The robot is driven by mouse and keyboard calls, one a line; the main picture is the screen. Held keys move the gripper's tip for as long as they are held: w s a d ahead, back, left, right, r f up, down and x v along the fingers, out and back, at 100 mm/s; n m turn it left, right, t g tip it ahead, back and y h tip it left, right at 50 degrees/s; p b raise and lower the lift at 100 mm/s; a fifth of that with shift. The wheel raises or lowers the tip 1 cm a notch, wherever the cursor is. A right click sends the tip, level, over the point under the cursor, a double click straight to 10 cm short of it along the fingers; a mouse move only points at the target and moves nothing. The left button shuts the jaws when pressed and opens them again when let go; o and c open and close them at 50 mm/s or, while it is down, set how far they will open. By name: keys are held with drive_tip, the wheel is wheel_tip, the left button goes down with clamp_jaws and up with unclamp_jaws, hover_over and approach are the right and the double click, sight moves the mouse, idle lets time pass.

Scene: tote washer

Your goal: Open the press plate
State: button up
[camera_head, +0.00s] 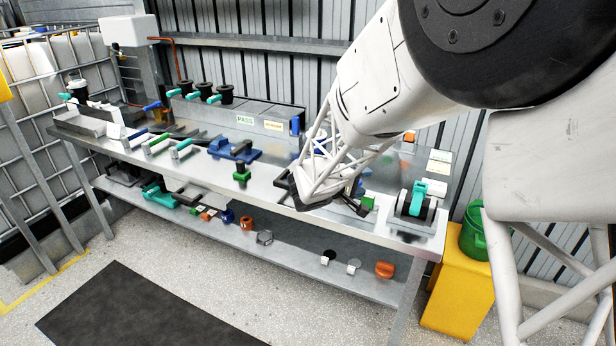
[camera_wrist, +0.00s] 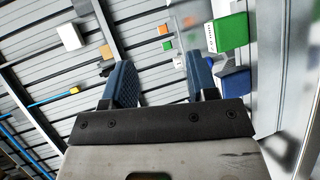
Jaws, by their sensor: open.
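I cannot tell for sure which part is the press plate. A blue fixture (camera_head: 236,149) with a dark bar and a green-handled piece (camera_head: 242,173) sits mid-bench, left of my gripper. A dark device with a teal handle (camera_head: 419,195) stands on a light plate at the bench's right end. My gripper (camera_wrist: 162,78) is open, with nothing between its blue-padded fingers in the wrist view. In the head view the white lattice wrist hides much of it, over the right half of the bench. A green block (camera_wrist: 232,31) and a blue block (camera_wrist: 233,82) show right of the fingers.
The steel bench (camera_head: 205,165) runs along a ribbed wall. Black knobs with teal levers (camera_head: 204,90) stand at the back left. Loose parts, including an orange one (camera_head: 385,270), lie on the lower shelf (camera_head: 300,266). A yellow stand (camera_head: 455,285) and green bucket (camera_head: 474,232) are at right.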

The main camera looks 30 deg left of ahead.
drive_tip(key=a+f+n+t+y, duration=0.2)
drive_tip(key=a+f, duration=0.1)
drive_tip(key=a, duration=0.4)
drive_tip(key=a+f+n+t+y, duration=0.1)
drive_tip(key=a+f+y, duration=0.15)
drive_tip(key=a, duration=0.45)
drive_tip(key=n+t+y, duration=0.2)
drive_tip(key=n+y, duration=0.1)
approach(285, 188)
drive_tip(key=w, duration=0.5)
drive_tip(key=shift+r, duration=0.15)
drive_tip(key=shift+w, duration=3.85)
clamp_jaws()
